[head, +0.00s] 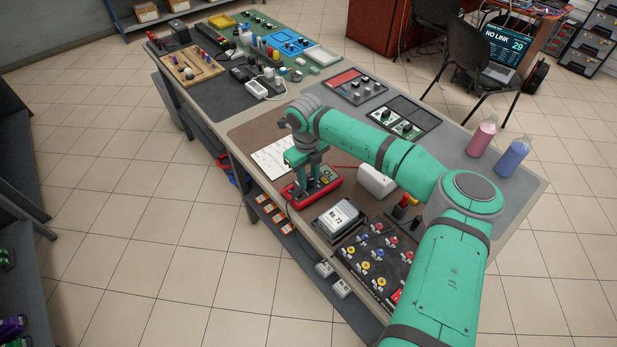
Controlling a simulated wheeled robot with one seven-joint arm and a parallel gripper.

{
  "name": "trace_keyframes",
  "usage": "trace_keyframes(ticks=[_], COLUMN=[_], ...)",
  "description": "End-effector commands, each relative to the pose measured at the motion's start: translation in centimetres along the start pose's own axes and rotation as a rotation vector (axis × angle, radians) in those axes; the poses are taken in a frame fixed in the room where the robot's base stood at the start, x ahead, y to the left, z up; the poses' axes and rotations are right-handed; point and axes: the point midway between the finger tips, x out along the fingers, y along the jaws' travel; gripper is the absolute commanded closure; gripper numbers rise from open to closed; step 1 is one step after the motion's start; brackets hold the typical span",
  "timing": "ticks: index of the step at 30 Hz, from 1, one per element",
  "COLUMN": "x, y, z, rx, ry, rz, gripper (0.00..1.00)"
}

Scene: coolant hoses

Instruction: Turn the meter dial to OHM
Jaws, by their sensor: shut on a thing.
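The red meter (296,201) lies on the brown mat near the long front edge of the bench, in the head view. My gripper (313,188) reaches straight down onto the meter from above and is shut on its dial. The dial is hidden between and behind the fingers, so its pointer and the OHM mark cannot be read. A small part of the meter's face (326,172) shows beside the fingers. A red lead (343,166) shows behind the meter.
A white sheet (273,157) lies left of the meter. A boxed display (338,217) and a panel of coloured fittings (377,250) stand nearer me. A white box (376,181) is to the right. Pink (481,138) and blue (512,157) bottles stand at the far right.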

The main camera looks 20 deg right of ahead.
Motion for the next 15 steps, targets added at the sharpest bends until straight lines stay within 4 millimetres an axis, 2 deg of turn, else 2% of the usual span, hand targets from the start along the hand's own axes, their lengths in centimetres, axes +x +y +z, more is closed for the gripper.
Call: trace_keyframes(ticks=[15], x=[-0.04], y=[-0.14], z=[-0.03], rx=[0.032], ry=[0.001], rz=[-0.002], gripper=[0.94])
